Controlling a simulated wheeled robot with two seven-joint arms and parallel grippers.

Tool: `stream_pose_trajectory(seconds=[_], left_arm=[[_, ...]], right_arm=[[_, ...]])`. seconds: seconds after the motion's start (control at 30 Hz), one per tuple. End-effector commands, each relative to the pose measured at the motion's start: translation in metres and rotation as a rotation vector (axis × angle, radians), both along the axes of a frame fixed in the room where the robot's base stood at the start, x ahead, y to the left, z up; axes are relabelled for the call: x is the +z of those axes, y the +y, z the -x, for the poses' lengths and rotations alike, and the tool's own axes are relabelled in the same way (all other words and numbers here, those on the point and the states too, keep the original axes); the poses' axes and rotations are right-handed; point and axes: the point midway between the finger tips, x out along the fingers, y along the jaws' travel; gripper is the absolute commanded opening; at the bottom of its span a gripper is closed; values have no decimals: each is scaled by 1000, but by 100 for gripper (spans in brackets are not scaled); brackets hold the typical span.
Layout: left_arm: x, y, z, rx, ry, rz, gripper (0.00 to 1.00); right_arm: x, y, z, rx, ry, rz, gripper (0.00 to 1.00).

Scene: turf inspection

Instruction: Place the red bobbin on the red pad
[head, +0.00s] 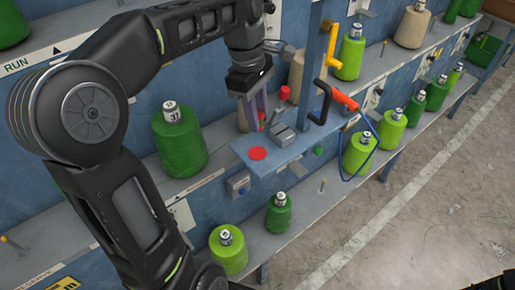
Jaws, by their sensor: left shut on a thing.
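My left gripper (261,122) points down over the back of a small blue shelf (278,150). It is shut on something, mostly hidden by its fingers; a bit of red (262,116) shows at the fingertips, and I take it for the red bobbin. The red pad (257,153) is a flat round disc on the shelf's near left part, bare, below and in front of the fingertips. My right gripper is not in view.
A red-topped piece (285,92) and a grey metal block (283,135) stand right of the gripper. A large green bobbin (179,140) stands left. Several green bobbins line the lower ledge.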

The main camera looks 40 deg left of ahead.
Motion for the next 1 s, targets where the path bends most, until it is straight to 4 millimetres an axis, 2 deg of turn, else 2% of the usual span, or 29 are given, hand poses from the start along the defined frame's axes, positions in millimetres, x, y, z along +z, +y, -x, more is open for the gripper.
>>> stream_pose_trajectory(seconds=[0.03, 0.1, 0.27, 0.33, 0.7, 1.0], left_arm=[[-14, 0, 0, 0, 0, 0, 0], [-27, 0, 0, 0, 0, 0, 0], [-51, 0, 0, 0, 0, 0, 0], [-51, 0, 1, 0, 3, 0, 0], [-56, 0, 0, 0, 1, 0, 0], [-90, 0, 1, 0, 2, 0, 0]], right_arm=[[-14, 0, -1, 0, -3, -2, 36], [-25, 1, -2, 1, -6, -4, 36], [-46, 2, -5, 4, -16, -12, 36], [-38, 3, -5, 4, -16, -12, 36], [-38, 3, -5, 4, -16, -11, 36], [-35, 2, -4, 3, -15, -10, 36]])
